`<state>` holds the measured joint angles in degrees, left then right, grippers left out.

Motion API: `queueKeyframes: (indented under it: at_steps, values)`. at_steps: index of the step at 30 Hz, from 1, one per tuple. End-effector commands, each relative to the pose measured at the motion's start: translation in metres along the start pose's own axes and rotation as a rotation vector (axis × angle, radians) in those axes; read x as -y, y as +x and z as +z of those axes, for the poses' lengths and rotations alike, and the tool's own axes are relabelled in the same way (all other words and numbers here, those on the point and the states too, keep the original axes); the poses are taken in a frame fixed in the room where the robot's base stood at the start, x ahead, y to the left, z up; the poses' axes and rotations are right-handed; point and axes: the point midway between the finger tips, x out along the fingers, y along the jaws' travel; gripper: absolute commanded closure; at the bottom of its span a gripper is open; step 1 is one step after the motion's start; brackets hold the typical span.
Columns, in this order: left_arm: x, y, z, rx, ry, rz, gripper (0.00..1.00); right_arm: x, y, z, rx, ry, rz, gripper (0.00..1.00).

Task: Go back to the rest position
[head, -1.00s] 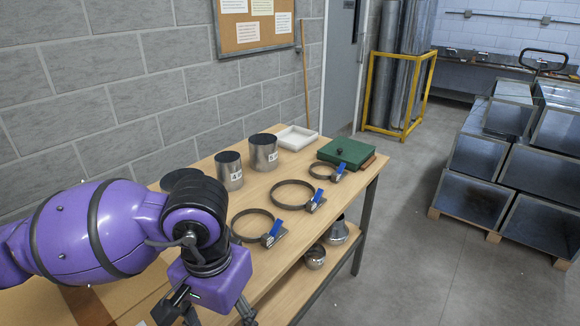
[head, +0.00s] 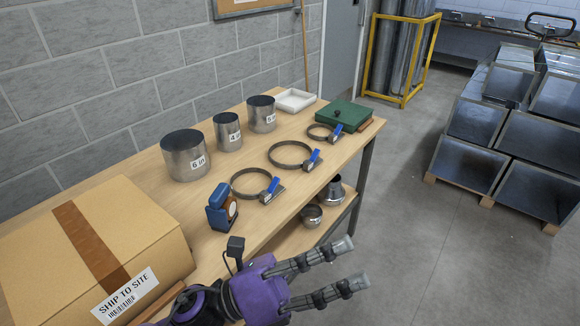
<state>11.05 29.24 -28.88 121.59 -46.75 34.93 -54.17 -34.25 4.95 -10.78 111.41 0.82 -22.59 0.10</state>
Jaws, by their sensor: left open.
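My left gripper (head: 347,264) shows at the bottom middle of the head view, in front of the table's front edge. Its two grey fingers are spread apart and point right, with nothing between them. My right gripper is not in view. The wooden table (head: 225,105) stands along the wall, and the gripper is apart from the things on it.
A cardboard box (head: 150,225) sits at the table's near left. Metal cylinders (head: 185,156), ring clamps with blue handles (head: 290,155), a blue device (head: 222,207) and a green case (head: 343,113) stand on it. Square ducts (head: 465,165) are stacked right; the floor between is clear.

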Motion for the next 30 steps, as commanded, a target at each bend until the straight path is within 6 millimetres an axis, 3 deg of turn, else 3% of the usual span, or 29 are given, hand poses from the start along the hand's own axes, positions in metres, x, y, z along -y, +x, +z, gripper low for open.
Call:
queueKeyframes:
  at_steps: [1, 5, 8, 12, 18, 21, 26, 30]
  values:
    - [-0.031, -0.023, 0.011, 0.171, -0.217, 0.11, 0.41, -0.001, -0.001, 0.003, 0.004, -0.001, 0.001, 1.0]
    - [-0.099, -0.096, 0.018, 0.544, -0.67, 0.302, 0.41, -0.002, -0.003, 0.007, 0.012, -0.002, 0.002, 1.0]
    - [-0.139, -0.159, -0.001, 0.805, -0.953, 0.406, 0.41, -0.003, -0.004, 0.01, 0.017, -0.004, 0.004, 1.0]
    - [-0.172, -0.247, -0.054, 1.16, -1.289, 0.506, 0.41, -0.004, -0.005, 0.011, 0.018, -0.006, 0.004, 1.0]
    - [-0.176, -0.354, -0.156, 1.658, -1.664, 0.577, 0.41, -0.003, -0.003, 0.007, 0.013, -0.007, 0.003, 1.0]
    - [-0.166, -0.39, -0.202, 1.864, -1.787, 0.583, 0.41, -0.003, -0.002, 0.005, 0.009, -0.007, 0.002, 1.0]
    - [-0.149, -0.419, -0.248, 2.072, -1.894, 0.573, 0.41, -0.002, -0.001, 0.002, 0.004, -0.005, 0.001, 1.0]
    - [-0.149, -0.419, -0.248, 2.072, -1.894, 0.573, 0.41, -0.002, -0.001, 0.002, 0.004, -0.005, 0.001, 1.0]
